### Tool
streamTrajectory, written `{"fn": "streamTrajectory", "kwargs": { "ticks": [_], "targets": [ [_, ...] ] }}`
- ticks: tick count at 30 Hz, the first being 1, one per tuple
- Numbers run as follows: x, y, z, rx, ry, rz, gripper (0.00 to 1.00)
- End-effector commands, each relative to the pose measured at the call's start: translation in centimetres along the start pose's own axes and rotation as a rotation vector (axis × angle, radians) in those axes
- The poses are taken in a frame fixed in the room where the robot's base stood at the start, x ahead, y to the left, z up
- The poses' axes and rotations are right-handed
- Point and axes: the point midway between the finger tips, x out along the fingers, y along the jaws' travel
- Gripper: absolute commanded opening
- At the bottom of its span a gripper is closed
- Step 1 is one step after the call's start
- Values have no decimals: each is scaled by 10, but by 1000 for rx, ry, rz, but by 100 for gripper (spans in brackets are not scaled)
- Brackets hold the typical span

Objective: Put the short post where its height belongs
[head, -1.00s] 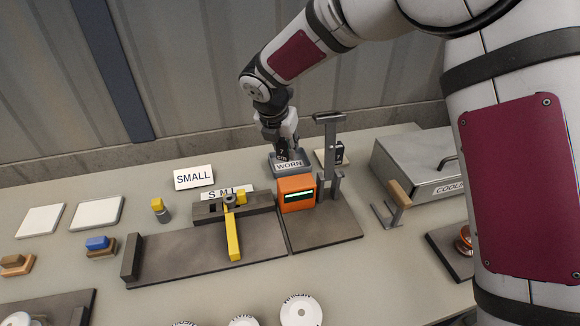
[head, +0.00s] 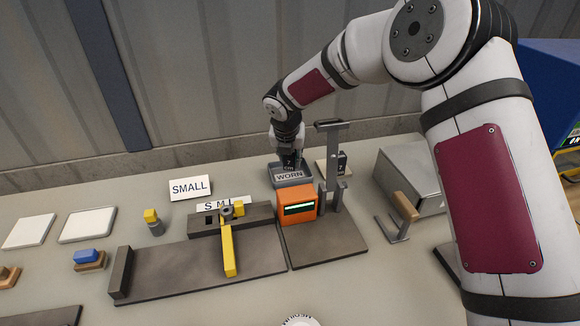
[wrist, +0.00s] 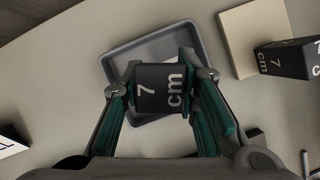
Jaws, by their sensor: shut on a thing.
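My gripper (head: 289,146) is at the grey tray labelled WORN (head: 306,181), behind the orange readout box. It is shut on a dark block marked "7 cm" (wrist: 160,92), one finger on each side. In the wrist view the block is in front of the grey tray (wrist: 145,48), inside its outline. I cannot tell whether it touches the tray floor. A second dark block marked "7 cm" (wrist: 288,60) is by a beige plate (wrist: 250,35), right of the tray. It also shows in the head view (head: 342,162).
The orange readout box (head: 298,206) and a grey upright stand (head: 332,165) are close to the tray. A yellow-armed fixture (head: 229,250) is left of them, with a SMALL card (head: 190,187) behind. A metal box (head: 412,170) stands right. White plates (head: 88,225) lie far left.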

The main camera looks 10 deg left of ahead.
Motion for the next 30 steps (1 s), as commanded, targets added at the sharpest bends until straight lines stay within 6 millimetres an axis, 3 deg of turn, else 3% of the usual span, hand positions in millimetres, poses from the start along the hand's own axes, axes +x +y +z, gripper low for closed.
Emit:
{"fn": "streamTrajectory", "kwargs": {
  "ticks": [3, 6, 17, 18, 20, 30],
  "targets": [
    [21, 0, -9, -3, 2, -1, 0],
    [29, 0, -12, -1, 1, -1, 0],
    [32, 0, -13, 0, 0, 0, 0],
    [32, 0, -14, 0, 1, -1, 32],
    [32, 0, -14, 0, 1, -1, 46],
    [31, 0, -13, 0, 1, -1, 48]
  ]
}}
